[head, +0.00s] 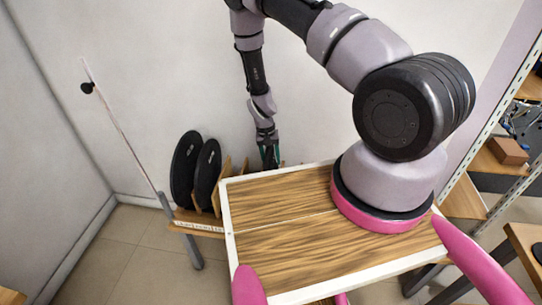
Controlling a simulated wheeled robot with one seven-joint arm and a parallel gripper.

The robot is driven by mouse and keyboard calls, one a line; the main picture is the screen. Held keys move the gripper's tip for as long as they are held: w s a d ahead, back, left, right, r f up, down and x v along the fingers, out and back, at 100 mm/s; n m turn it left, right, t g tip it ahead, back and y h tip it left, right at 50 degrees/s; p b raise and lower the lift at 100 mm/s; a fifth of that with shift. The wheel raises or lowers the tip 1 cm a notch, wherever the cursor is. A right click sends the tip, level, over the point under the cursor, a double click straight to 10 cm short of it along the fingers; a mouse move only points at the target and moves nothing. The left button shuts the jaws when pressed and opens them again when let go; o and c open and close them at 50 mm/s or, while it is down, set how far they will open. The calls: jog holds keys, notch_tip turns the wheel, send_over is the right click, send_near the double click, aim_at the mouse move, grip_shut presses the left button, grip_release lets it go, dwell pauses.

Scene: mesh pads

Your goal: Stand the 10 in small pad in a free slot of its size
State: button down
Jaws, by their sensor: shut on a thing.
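My gripper (268,146) is at the end of my arm, behind the far edge of the wood-topped table. It is shut on a thin dark thing, seen nearly edge-on and partly hidden, which fits the small pad; no size label on it can be read. A wooden rack (199,222) with upright dividers stands behind and left of the table. Two black oval pads, a left one (184,172) and a right one (207,174), stand upright in its left part. Divider tops show near my gripper, but the table hides the slots below them.
The wood-topped table (285,240) with a white rim fills the front and hides part of the rack. A thin pole (125,130) leans at the left of the rack. The wall is close behind. Shelving with a brown box (508,151) stands at the right.

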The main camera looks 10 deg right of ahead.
jog(key=shift+f, duration=2.8)
jog(key=shift+c, duration=0.9)
grip_release()
notch_tip(320, 180, up, 11)
jog(key=w+a, duration=0.1)
jog(key=shift+f, duration=0.2)
jog(key=shift+w+a+r, duration=0.1)
jog(key=shift+w, duration=0.05)
